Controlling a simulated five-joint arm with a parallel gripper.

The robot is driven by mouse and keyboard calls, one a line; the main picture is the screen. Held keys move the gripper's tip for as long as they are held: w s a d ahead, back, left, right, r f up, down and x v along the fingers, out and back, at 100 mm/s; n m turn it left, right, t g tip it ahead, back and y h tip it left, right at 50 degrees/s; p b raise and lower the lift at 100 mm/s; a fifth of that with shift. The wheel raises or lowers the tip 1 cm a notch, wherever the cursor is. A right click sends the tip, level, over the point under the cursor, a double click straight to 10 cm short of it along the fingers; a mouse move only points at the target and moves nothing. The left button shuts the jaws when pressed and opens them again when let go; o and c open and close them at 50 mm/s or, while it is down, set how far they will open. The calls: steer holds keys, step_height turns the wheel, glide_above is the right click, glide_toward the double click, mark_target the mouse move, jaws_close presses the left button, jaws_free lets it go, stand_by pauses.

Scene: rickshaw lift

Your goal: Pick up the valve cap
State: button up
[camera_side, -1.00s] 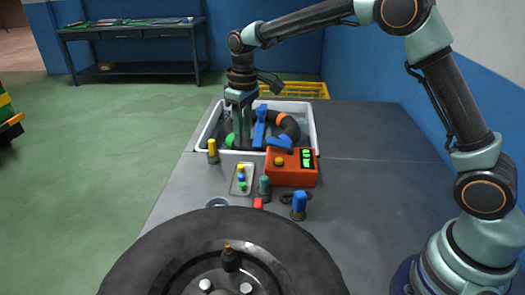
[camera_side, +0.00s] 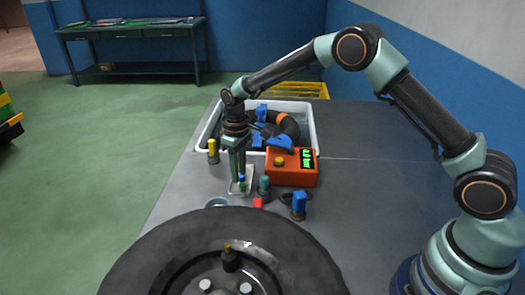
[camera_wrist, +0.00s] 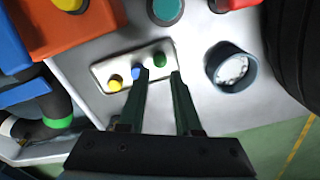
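Small yellow (camera_wrist: 115,84), blue (camera_wrist: 138,71) and green (camera_wrist: 160,59) caps sit in a row on a pale tray (camera_wrist: 98,72) in the wrist view. I cannot tell which one is the valve cap. My gripper (camera_wrist: 158,74) is open and empty, pointing down over the tray. The green cap lies just beyond the gap between the fingertips. The left fingertip overlaps the edge of the blue cap. In the side view my gripper (camera_side: 239,186) is low at the tray (camera_side: 250,173) and hides part of it.
A large black tyre (camera_side: 150,250) fills the front. An orange gauge box (camera_side: 291,170) stands right of the tray, with a white bin (camera_side: 312,118) behind. A round cup (camera_wrist: 232,69), a yellow-topped post (camera_side: 213,151) and a blue-topped post (camera_side: 299,205) stand nearby.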

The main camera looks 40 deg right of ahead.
mark_target(240, 184)
step_height(240, 184, down, 4)
steer(key=shift+r, duration=0.25)
jaws_close()
steer(key=shift+r, duration=0.15)
